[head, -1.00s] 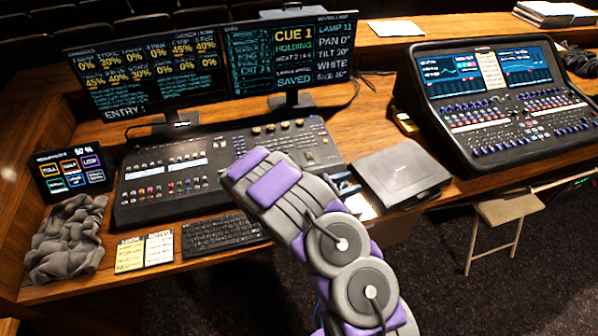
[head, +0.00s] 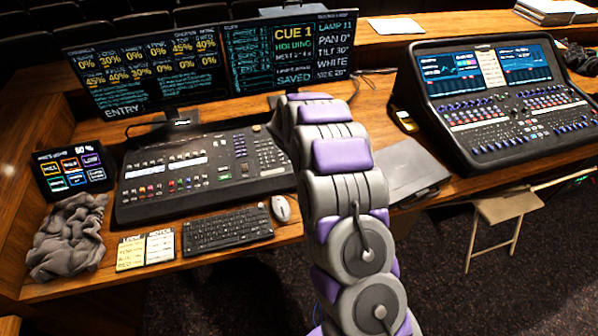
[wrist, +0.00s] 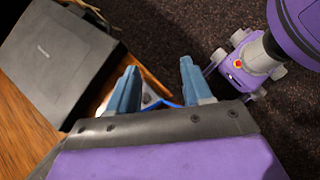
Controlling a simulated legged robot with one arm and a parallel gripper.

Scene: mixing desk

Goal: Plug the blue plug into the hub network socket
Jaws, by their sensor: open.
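My gripper (wrist: 158,66) shows in the wrist view with its two blue fingers apart and nothing seen held between them. A white patch with a blue edge (wrist: 165,103) lies partly hidden behind the fingers, close to the wooden desk edge; I cannot tell if it belongs to the blue plug. In the head view my arm hides the gripper. I cannot make out the blue plug, the hub or its network socket in either view.
A flat grey case (wrist: 62,58) lies left of my fingers and also shows in the head view (head: 408,172). A lighting console (head: 205,165), keyboard (head: 228,229), mouse (head: 281,208) and audio mixer (head: 500,110) stand on the desk. Dark floor lies beyond the front edge.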

